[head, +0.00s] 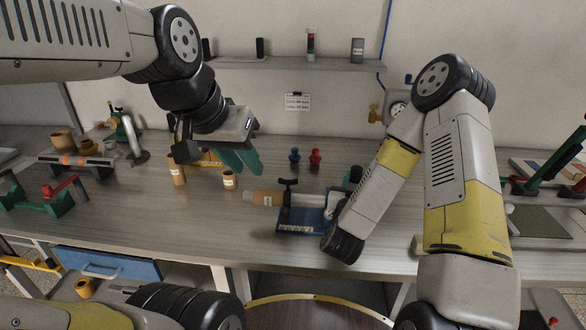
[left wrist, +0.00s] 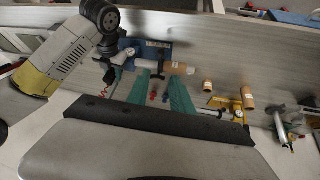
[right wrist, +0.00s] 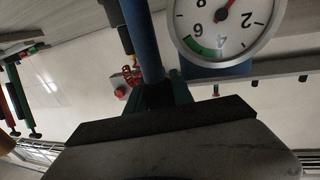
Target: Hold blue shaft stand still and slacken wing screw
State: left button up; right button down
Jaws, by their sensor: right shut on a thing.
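The blue shaft stand (head: 300,222) sits on the bench in the head view, with its right part hidden by my right arm. A black T-shaped screw (head: 288,184), which looks like the wing screw, stands up at its left side. The stand also shows beyond my left fingers in the left wrist view (left wrist: 158,50). My left gripper (head: 250,162) is open and empty, above the bench to the left of the stand. My right gripper (right wrist: 165,88) is shut on a blue bar (right wrist: 142,40), seemingly part of the stand; its fingers are mostly hidden.
A brown roll (head: 265,197) lies at the stand's left side. A round dial (right wrist: 222,28) is close to my right gripper. Small brown cylinders (head: 229,180) stand left of the roll; blue and red pieces (head: 315,158) stand behind. The bench front left of the stand is clear.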

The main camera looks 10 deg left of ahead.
pick_arm(q)
jog(key=w+d+m+g, duration=0.2)
jog(key=w+m+g, duration=0.1)
jog(key=w+m, duration=0.65)
jog(key=m+g+y, duration=0.2)
jog(key=m+g, duration=0.1)
jog(key=m, duration=0.3)
send_over(288, 181)
notch_tip(288, 181, down, 5)
notch_tip(288, 181, down, 11)
jog(key=shift+w+f, duration=0.15)
grip_shut()
